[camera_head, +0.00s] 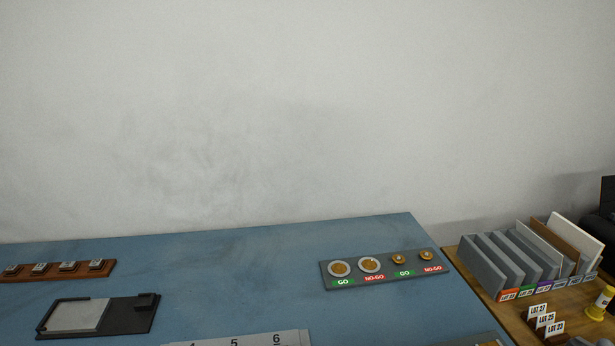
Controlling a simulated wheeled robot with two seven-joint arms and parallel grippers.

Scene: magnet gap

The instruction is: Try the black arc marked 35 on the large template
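Neither of my grippers is in view. I cannot make out a black arc marked 35 or identify the large template. A brown rack (104,270) at the left of the blue table holds several small dark pieces with pale tops, whose marks are too small to read. A pale grey piece (225,341) numbered 4, 5 and 6 is cut off by the bottom edge. A grey board (385,279) at the back right carries two large and two small round pieces, with green GO and red NO-GO labels below them.
A black fixture (128,318) with a light plate (76,315) lies at the left front of the blue table (220,280). The table's middle is clear. On a wooden table at right stand grey slabs (482,270), LOT cards (545,320) and a yellow item (600,303).

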